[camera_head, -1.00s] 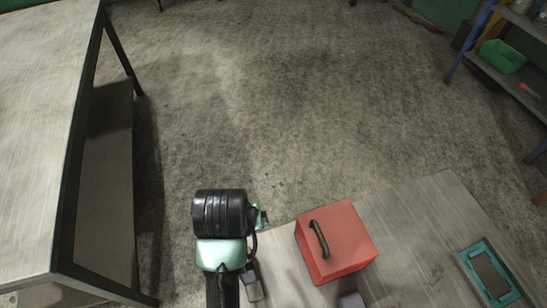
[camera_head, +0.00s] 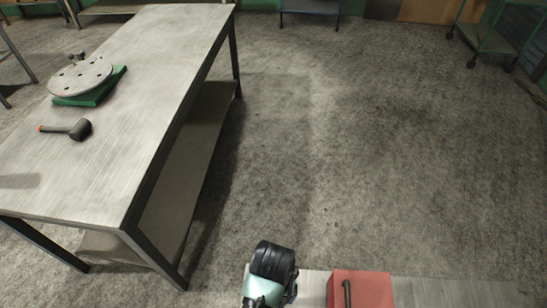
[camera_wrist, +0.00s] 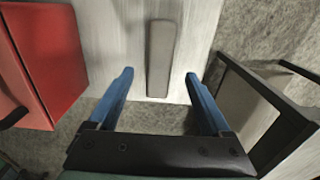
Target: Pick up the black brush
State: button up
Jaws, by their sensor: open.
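A long dark grey bar (camera_wrist: 161,58) with rounded ends, possibly the black brush, lies on a pale bench top in the wrist view. No bristles can be made out. My gripper (camera_wrist: 159,73) is open and empty. Its two blue fingers point towards the bar, one on each side of it in the picture. A gap shows between the bar and each finger. How high the fingers are above the bar I cannot tell. In the head view my wrist is at the bottom edge, and the bar is not visible there.
A red box (camera_head: 362,289) with a black handle stands on the pale bench (camera_head: 450,292), left of the fingers in the wrist view. A long metal table (camera_head: 150,110) at left holds a dark mallet-like tool (camera_head: 80,130) and a perforated disc (camera_head: 80,77). Open floor lies between.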

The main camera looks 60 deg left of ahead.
notch_tip(320, 180, down, 5)
jog(key=shift+d+p, duration=0.15)
jog(key=shift+p, duration=0.2)
grip_shut()
dwell(0.3)
